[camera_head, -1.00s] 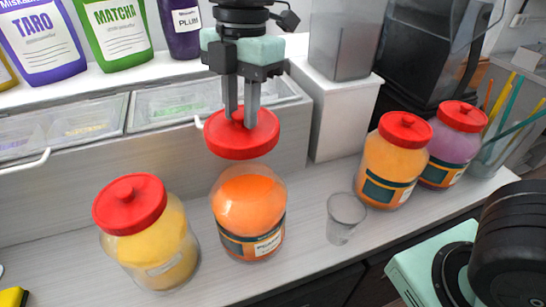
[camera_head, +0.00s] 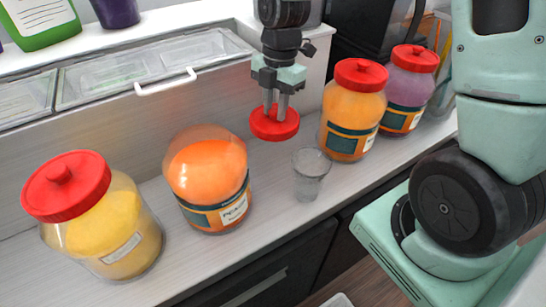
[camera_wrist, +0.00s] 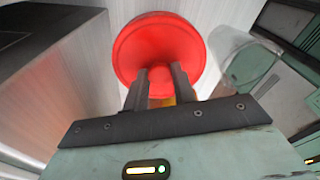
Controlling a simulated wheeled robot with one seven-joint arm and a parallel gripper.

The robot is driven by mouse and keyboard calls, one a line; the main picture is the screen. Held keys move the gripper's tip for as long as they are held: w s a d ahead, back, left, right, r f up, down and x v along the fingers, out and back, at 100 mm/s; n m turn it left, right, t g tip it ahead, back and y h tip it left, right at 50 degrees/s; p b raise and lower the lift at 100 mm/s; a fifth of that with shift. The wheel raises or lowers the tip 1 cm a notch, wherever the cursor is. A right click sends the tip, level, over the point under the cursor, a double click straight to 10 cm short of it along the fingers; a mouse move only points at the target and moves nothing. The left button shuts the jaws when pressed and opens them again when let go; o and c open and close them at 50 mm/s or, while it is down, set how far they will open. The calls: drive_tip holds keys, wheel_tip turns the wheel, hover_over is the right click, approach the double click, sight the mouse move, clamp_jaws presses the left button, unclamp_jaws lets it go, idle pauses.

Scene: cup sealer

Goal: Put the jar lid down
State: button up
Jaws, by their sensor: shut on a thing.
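The red jar lid (camera_head: 274,123) is held in my gripper (camera_head: 276,112), which is shut on its knob and points down. The lid is near the back of the counter, behind the clear cup and right of the open jar; whether it touches the counter I cannot tell. In the wrist view the lid (camera_wrist: 160,45) shows round and red beyond the fingers (camera_wrist: 165,85). The orange jar (camera_head: 207,172) stands upright on the counter (camera_head: 175,262) without a lid.
A clear cup (camera_head: 309,175) stands just in front of the held lid. Lidded jars, one orange (camera_head: 350,112) and one purple (camera_head: 408,92), stand to the right. A yellow lidded jar (camera_head: 105,225) stands at the left. A grey cabinet front (camera_head: 130,130) is behind.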

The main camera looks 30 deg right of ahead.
drive_tip(key=f+p, duration=0.1)
drive_tip(key=f, duration=0.4)
drive_tip(key=f+p, duration=0.1)
drive_tip(key=f, duration=0.4)
drive_tip(key=shift+d+f, duration=0.2)
drive_tip(key=shift+f, duration=0.05)
drive_tip(key=shift+f, duration=0.15)
drive_tip(key=o, duration=1)
drive_tip(key=r+b, duration=0.1)
drive_tip(key=r, duration=0.3)
drive_tip(key=d+r, duration=0.1)
drive_tip(key=r, duration=0.3)
drive_tip(key=r+b, duration=0.1)
drive_tip(key=r, duration=0.3)
drive_tip(key=shift+w+d+r+b, duration=0.15)
drive_tip(key=shift+w+b, duration=0.15)
